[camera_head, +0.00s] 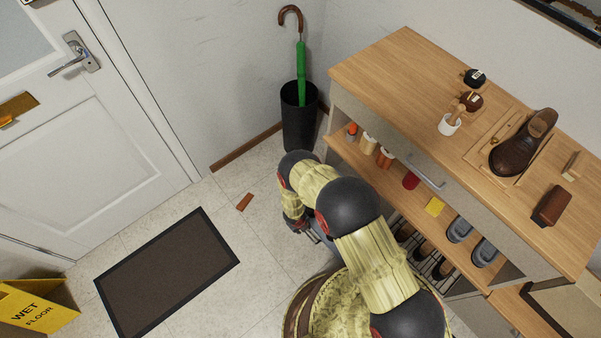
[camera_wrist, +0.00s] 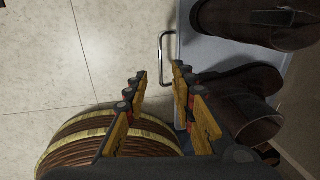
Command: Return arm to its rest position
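My arm (camera_head: 365,255) is yellow with dark joints. It is bent down in front of the wooden shoe cabinet, not stretched over its top. My gripper (camera_head: 312,233) hangs low beside the cabinet's lower shelves and is partly hidden by my arm. In the wrist view my gripper (camera_wrist: 159,72) has its two fingers apart with a gap between the tips. Nothing is seen held between them. A thin metal handle (camera_wrist: 163,45) lies beyond the fingertips; I cannot tell whether they touch it.
The cabinet (camera_head: 375,70) stands close at right, with a brown boot (camera_head: 522,142) on top and shoes (camera_head: 461,229) on a shelf. Dark shoes (camera_wrist: 245,92) lie right of the fingers. A small reddish-brown piece (camera_head: 244,202) and a doormat (camera_head: 166,272) lie on the floor.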

